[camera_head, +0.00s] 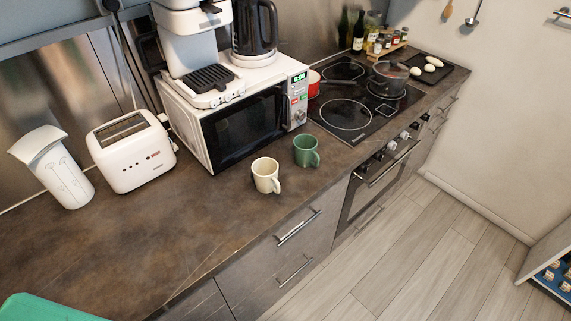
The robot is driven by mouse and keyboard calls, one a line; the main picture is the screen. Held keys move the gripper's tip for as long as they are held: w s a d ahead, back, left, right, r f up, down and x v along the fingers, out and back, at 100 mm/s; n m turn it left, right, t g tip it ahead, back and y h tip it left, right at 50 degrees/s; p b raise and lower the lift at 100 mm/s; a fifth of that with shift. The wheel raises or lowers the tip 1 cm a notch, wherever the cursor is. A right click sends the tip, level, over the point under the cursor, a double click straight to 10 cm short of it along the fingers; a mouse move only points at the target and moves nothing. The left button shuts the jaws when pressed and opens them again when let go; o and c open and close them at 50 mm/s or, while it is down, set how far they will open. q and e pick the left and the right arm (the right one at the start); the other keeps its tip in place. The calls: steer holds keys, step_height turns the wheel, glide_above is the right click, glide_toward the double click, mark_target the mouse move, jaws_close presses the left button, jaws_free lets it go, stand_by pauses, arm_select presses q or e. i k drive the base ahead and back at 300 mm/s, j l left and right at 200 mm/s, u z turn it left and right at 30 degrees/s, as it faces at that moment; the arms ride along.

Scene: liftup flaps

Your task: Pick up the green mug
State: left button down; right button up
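The green mug (306,151) stands upright on the brown countertop (190,225), in front of the right end of the microwave. Its handle points toward the lower right. A cream mug (265,175) stands upright just to its left and nearer the counter's front edge, with a small gap between them. Neither of my grippers shows in this view.
The white microwave (195,135) stands behind the mugs, with a coffee machine (195,50) and black kettle (254,30) on top. A toaster (132,152) stands left. The hob (345,113) with a pot is right. The counter's left front is mostly clear.

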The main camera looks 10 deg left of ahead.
mark_target(305, 145)
steer(key=u, duration=0.2)
steer(key=i+l+u, duration=0.15)
steer(key=l+u, duration=0.45)
steer(key=l, duration=0.15)
steer(key=i+l+u, duration=0.1)
steer(key=l+u, duration=0.2)
steer(key=l, duration=0.15)
